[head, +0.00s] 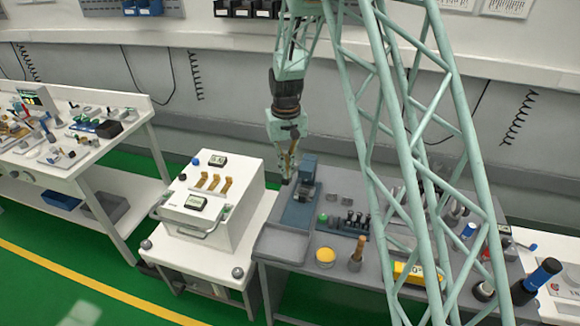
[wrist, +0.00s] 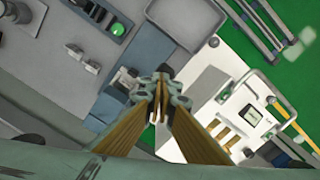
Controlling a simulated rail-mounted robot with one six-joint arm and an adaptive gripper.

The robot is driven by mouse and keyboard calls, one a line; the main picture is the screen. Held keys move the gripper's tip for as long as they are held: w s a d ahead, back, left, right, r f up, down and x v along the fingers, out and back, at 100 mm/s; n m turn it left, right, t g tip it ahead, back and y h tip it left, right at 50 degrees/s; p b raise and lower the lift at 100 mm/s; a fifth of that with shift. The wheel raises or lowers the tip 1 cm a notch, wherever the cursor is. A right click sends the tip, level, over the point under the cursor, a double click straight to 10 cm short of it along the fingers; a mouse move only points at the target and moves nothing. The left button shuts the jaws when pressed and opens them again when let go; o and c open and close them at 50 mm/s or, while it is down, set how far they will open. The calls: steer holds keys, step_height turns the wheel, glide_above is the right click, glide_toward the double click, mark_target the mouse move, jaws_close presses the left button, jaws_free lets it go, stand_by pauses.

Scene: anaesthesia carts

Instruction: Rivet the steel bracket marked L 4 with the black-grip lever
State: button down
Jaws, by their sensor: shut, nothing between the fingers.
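My gripper (head: 287,178) is shut and empty, pointing down just left of a blue-grey press-like fixture (head: 306,172) on the grey bench. In the wrist view my gripper (wrist: 160,82) shows closed fingertips over the fixture's edge, and part of the blue fixture (wrist: 116,98) lies beside them. I cannot tell whether they touch it. A row of small black-topped parts (head: 349,219) stands right of the fixture's base, with a green button at its left end. I cannot make out a bracket marked L 4 or say which part is the black-grip lever.
A white box with displays and brass-coloured levers (head: 207,198) stands on a cart to the left. The grey bench holds an empty tray (head: 279,244), a yellow-filled dish (head: 325,257), a wooden-handled tool (head: 356,254) and a yellow block (head: 407,273). My lattice structure hides much of the right side.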

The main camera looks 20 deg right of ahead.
step_height(320, 180, up, 7)
steer(key=p, duration=0.2)
steer(key=shift+p, duration=0.4)
stand_by(0.6)
stand_by(0.6)
steer(key=s+r+t+b, duration=0.2)
steer(key=s+r+b, duration=0.3)
steer(key=s+r, duration=1.7)
steer(key=s+d+r+t+b, duration=0.1)
steer(key=s+b, duration=0.3)
steer(key=s, duration=2.5)
steer(key=shift+s+t+b, duration=0.3)
steer(key=shift+t, duration=0.2)
steer(key=shift+d+r, duration=0.1)
